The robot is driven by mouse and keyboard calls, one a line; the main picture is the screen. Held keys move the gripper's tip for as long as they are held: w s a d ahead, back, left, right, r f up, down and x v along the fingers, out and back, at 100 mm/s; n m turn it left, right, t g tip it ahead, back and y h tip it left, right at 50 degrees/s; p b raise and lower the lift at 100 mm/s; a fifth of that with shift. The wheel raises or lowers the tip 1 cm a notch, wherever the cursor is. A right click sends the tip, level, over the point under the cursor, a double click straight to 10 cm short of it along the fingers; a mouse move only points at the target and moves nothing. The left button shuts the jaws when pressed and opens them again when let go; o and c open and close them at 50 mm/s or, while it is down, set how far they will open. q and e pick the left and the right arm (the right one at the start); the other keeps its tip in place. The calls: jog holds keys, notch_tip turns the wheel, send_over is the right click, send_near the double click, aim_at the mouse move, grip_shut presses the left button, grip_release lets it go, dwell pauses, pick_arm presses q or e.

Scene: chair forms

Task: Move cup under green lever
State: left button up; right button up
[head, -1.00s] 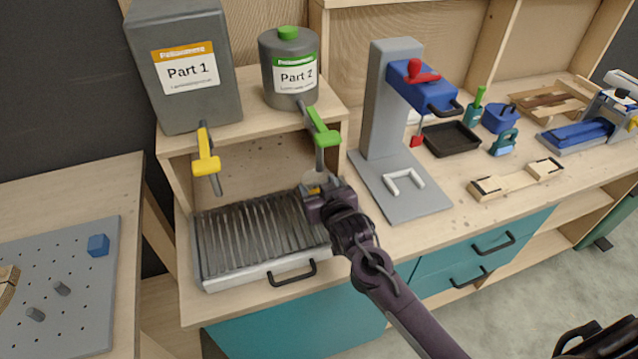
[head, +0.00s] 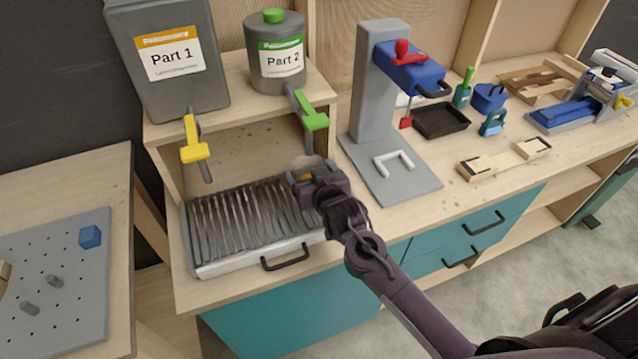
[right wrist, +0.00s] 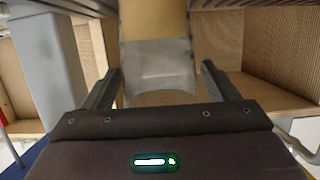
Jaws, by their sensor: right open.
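The cup (head: 306,160) is a small, pale, see-through vessel with amber contents, at the right end of the slatted metal tray (head: 250,222). It is mostly hidden behind my right gripper (head: 308,176) in the head view. The green lever (head: 314,119) hangs from the Part 2 tank (head: 277,62), and its grey spout points down just above the cup. In the right wrist view, the cup (right wrist: 158,64) lies between the two open fingers of my right gripper (right wrist: 161,72), with a visible gap on each side. My left gripper is not in view.
A yellow lever (head: 193,151) hangs from the Part 1 tank (head: 168,60) at left. A grey press stand (head: 372,95) with a blue head stands right of the cup. The wooden shelf (head: 330,128) rises close beside it. The slatted tray's left part is clear.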

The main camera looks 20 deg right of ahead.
jog(key=b+v, duration=0.2)
jog(key=v, duration=0.9)
jog(key=shift+s, duration=0.25)
